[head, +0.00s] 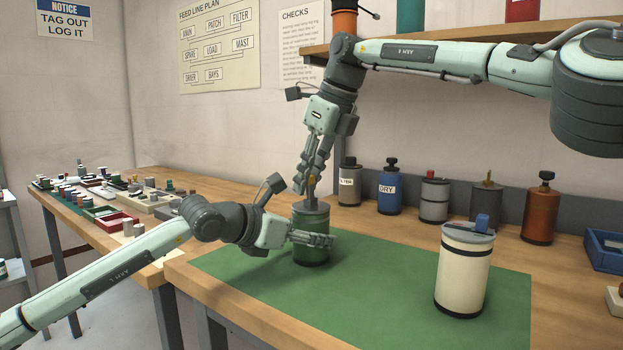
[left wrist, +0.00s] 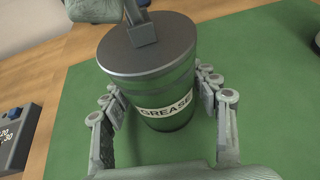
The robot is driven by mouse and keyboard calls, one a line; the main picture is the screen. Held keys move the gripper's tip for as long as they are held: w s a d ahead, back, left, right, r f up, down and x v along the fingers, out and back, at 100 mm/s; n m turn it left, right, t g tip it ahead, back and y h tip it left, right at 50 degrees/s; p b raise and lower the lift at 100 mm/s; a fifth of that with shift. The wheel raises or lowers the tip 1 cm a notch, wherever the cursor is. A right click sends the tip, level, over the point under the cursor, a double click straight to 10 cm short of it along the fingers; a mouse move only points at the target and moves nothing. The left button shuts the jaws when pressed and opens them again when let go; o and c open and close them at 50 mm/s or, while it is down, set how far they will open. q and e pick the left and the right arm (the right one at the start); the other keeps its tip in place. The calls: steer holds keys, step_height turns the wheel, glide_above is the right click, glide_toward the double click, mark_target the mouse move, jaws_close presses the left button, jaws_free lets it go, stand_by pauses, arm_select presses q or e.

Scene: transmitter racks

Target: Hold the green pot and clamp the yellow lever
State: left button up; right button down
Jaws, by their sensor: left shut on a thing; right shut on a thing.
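The green pot (head: 311,250), with a dark lid and a GREASE label, stands upright on the green mat. My left gripper (head: 314,239) is shut around its side. In the left wrist view, the fingers lie on both sides of the pot (left wrist: 160,90). My right gripper (head: 309,180) comes down from above the lid, shut on the yellow lever (head: 313,177), of which only a small yellow bit shows between the fingers. A grey upright part (left wrist: 138,25) rises from the lid; its top is cut off in the left wrist view.
A cream canister (head: 462,275) with a blue lever stands right on the green mat (head: 385,300). Several canisters line the back, including a blue DRY one (head: 389,190) and an orange one (head: 538,212). A shelf (head: 440,36) hangs above. The mat between the pot and cream canister is clear.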

steer(key=shift+w+a+g+h, duration=0.15)
steer(key=shift+w+g+h, duration=0.15)
steer(key=shift+h, duration=0.2)
steer(key=shift+s, duration=0.1)
steer(key=c, duration=1.4)
jaws_free()
steer(key=shift+o, duration=0.2)
steer(key=shift+s, duration=0.1)
